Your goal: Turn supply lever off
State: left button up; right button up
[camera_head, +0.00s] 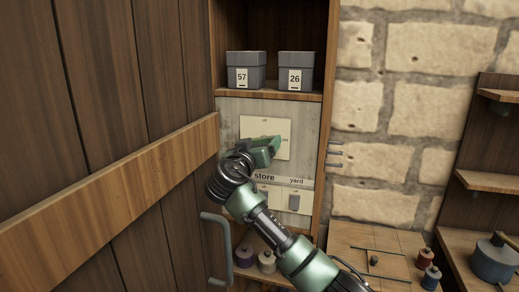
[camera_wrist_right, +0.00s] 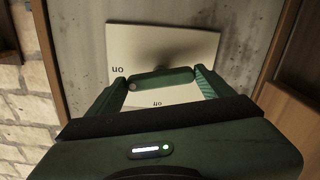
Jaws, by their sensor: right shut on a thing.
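The supply switch is a cream plate (camera_head: 280,128) on the grey panel in the cupboard, with a small label at its top that seems to read "off". My right gripper (camera_head: 266,146) is in front of the plate and covers its lower middle. In the right wrist view the plate (camera_wrist_right: 190,45) appears upside down, with small labels, one reading "on". A green bar, apparently the lever (camera_wrist_right: 160,78), spans between my right fingertips across the plate, and the gripper is shut on it. The lever's pivot is hard to make out. My left gripper is not in view.
Below are a "store" and "yard" label strip (camera_head: 291,181) and smaller switches (camera_head: 294,201). Grey boxes 57 (camera_head: 246,66) and 26 (camera_head: 297,66) stand on the shelf above. A wooden door (camera_head: 110,190) with a grey handle (camera_head: 220,255) stands close at left.

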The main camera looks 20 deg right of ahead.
jog(key=n+b, duration=0.1)
jog(key=n, duration=0.9)
jog(key=shift+p, duration=0.4)
jog(key=n+p, duration=0.2)
jog(key=n, duration=0.2)
jog(key=shift+n, duration=0.4)
jog(key=o, duration=1.3)
jog(key=shift+a, duration=0.1)
